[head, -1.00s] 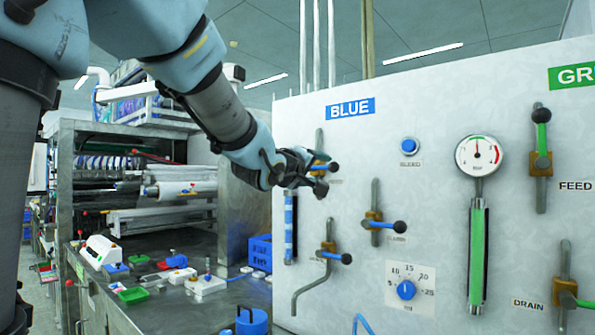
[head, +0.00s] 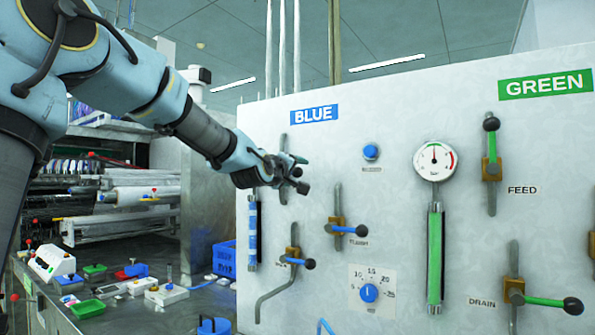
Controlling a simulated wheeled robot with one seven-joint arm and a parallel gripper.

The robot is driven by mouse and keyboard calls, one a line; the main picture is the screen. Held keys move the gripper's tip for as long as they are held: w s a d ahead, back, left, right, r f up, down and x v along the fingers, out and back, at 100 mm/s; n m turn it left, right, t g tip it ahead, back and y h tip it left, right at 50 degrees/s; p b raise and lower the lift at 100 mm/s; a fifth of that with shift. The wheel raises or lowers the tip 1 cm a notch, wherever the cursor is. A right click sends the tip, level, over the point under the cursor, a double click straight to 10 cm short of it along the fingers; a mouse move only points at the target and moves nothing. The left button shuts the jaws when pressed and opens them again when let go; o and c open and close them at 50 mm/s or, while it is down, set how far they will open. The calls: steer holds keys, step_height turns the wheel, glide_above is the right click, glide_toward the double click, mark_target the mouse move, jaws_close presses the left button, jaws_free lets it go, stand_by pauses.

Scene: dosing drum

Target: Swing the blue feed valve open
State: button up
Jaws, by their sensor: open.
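The blue feed valve stands under the BLUE sign on the white panel. The top of its upright grey pipe (head: 284,143) shows in the head view. Its body and blue lever are mostly hidden behind my gripper (head: 302,174). My gripper is open and reaches in from the left at the height of this valve, one dark fingertip above the other. I cannot tell whether the lever lies between the fingers or whether they touch it.
Below are the blue flush valve (head: 345,229) and another blue-levered valve (head: 293,258), levers pointing right. A blue dial (head: 369,292), a blue button (head: 371,152) and a gauge (head: 435,160) are nearby. Green feed (head: 491,150) and drain (head: 545,301) valves are at right. A cluttered bench (head: 190,304) stands left.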

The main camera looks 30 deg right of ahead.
steer(key=shift+w+d, duration=0.25)
steer(key=shift+d, duration=0.05)
jaws_close()
stand_by(0.5)
stand_by(0.9)
